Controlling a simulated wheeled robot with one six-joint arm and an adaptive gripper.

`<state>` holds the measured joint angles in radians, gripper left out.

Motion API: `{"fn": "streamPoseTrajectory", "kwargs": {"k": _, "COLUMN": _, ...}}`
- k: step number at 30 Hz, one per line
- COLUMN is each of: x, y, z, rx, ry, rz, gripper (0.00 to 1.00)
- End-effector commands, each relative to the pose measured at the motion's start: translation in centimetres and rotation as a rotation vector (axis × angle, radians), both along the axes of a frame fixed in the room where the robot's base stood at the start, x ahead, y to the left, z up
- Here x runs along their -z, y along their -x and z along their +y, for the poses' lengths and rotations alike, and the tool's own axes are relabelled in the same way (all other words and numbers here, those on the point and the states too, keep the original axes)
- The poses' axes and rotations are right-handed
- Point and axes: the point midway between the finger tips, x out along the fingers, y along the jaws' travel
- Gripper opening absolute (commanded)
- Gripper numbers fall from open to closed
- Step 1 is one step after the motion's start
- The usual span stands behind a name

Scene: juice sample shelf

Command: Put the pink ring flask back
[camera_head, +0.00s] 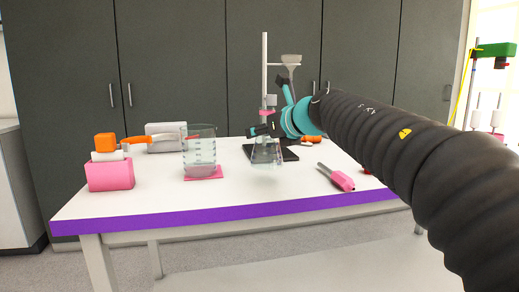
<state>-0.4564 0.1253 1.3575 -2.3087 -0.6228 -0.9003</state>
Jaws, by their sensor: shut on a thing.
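A clear glass flask (266,155) shows below my gripper (262,130), in front of a black plate on the table. My gripper is teal and black and is shut on the flask near its top. The flask looks about upright, its base near or over the plate's front edge. I cannot tell whether it touches the table. A pink band (267,112) shows just above the fingers; I cannot tell whether it is the flask's ring or part of the stand behind. My fingers hide the flask's upper part.
A black plate (291,155) lies beneath a white stand rod (264,75) with a funnel (291,59). A beaker (199,158) stands left on a pink mat (203,177). A pink block (110,175) is far left. A pink-handled tool (341,181) lies right. The front table strip is clear.

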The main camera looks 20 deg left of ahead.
Motion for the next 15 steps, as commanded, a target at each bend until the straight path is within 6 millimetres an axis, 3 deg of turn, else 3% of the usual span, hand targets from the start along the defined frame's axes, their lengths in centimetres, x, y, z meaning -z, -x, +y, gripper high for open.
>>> {"fn": "streamPoseTrajectory", "kwargs": {"k": 5, "x": 0.7, "y": -0.1, "z": 0.6, "rx": -0.001, "ry": 0.000, "rz": 0.000, "gripper": 0.00}}
{"fn": "streamPoseTrajectory", "kwargs": {"k": 11, "x": 3.5, "y": -0.1, "z": 0.6, "rx": -0.001, "ry": 0.001, "rz": 0.001, "gripper": 0.00}}
{"fn": "streamPoseTrajectory", "kwargs": {"k": 15, "x": 4.3, "y": -0.1, "z": 0.6, "rx": 0.001, "ry": 0.000, "rz": -0.002, "gripper": 0.00}}
